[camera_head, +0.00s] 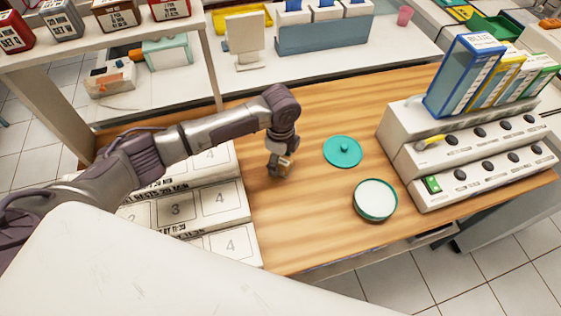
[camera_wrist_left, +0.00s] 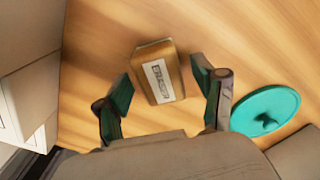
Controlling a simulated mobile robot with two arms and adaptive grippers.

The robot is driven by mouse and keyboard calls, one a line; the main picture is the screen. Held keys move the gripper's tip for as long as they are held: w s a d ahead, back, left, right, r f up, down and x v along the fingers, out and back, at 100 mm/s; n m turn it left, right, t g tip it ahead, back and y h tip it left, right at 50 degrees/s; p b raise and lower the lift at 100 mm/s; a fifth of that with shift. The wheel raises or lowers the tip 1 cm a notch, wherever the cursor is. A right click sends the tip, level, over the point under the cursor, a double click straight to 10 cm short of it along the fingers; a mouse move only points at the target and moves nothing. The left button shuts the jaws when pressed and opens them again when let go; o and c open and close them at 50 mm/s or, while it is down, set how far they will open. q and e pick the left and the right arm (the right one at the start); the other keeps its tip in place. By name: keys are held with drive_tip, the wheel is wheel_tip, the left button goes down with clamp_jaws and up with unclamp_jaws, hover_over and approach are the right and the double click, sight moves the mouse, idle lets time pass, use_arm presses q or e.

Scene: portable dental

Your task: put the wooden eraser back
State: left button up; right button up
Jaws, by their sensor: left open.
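The wooden eraser (camera_wrist_left: 158,72) is a brown block with a pale printed label on its top face. In the left wrist view it lies between the spread fingers of my left gripper (camera_wrist_left: 163,82), with a gap visible on each side. In the head view the left gripper (camera_head: 279,168) points down over the wooden table, left of the teal lid. A tan bit of the eraser (camera_head: 286,162) shows at its fingers, mostly hidden by them. I cannot tell how far the fingertips are above the table. My right gripper is in neither view.
A teal lid (camera_head: 343,151) and a round teal-rimmed dish (camera_head: 375,200) stand right of the gripper. A grey stepped unit (camera_head: 440,165) with knobs and upright boxes occupies the right. The table behind the lid is clear.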

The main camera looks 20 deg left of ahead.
sight(280, 161)
use_arm(q)
wheel_tip(280, 161, up, 11)
drive_tip(key=shift+f+b, duration=0.2)
drive_tip(key=shift+b, duration=0.15)
idle(0.4)
